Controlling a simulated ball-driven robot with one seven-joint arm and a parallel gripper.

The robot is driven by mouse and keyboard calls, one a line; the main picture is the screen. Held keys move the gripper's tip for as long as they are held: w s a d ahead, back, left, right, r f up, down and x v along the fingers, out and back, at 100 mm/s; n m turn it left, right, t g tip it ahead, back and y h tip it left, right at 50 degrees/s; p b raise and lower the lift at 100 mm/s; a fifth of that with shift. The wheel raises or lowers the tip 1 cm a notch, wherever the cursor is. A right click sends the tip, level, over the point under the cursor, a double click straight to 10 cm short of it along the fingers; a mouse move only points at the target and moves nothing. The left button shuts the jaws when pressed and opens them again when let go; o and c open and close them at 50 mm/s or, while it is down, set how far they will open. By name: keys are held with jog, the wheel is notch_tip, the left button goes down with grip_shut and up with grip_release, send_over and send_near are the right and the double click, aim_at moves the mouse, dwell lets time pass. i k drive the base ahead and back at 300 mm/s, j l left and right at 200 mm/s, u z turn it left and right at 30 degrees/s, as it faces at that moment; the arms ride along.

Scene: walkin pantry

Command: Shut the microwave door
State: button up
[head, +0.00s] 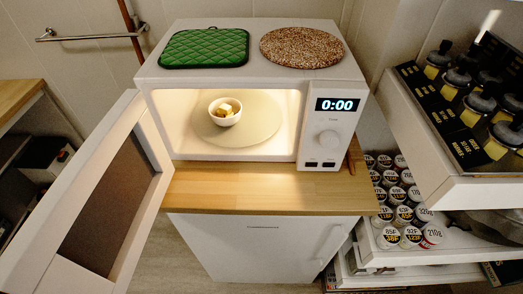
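The white microwave (330,110) stands on a wooden counter, its lit display reading 0:00. Its door (95,200) is hinged on the left and stands wide open, swung out toward me and to the left, past the counter's front edge. The lit cavity holds a round turntable plate (262,125) with a small white bowl (224,119) on it. The bowl has pale yellow chunks in it. My gripper is not in view.
A green quilted pot holder (205,47) and a round speckled trivet (301,47) lie on the microwave. Shelves with cans (400,215) and yellow-and-black bottles (480,105) stand at the right. A metal rail (90,37) is at the back left. The counter front (265,190) is clear.

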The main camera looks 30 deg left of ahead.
aim_at(129, 169)
jog(key=k+l+u, duration=0.1)
jog(key=u, duration=1.4)
